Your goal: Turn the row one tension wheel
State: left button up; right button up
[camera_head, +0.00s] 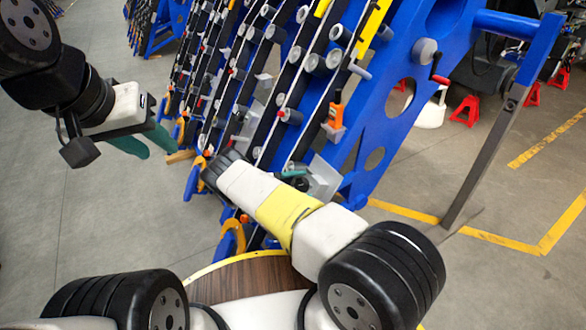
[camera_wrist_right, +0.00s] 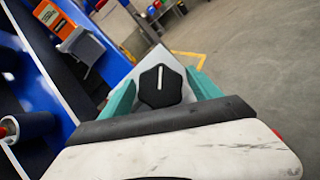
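A black six-sided wheel (camera_wrist_right: 161,87) with a white line on its face sits on a pale grey plate in the right wrist view; I take it to be the tension wheel. My right gripper (camera_wrist_right: 163,84) has its teal fingers apart, one on each side of the wheel, with the grey plate showing between. I cannot tell whether either finger touches it. In the head view my right forearm hides most of this spot; a bit of teal finger (camera_head: 291,174) shows by the grey bracket. My left gripper (camera_head: 150,149) hangs at the left, empty, its teal fingers apart.
The blue chassis frame (camera_head: 435,28) with slanted black row rails fills the centre. A grey post (camera_head: 488,160) and red stands (camera_head: 467,110) are at right. Floor at left is clear.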

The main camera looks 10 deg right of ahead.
jog(key=shift+a, duration=0.1)
jog(key=a, duration=0.7)
jog(key=shift+s+a+r, duration=0.15)
jog(key=shift+s+a, duration=0.15)
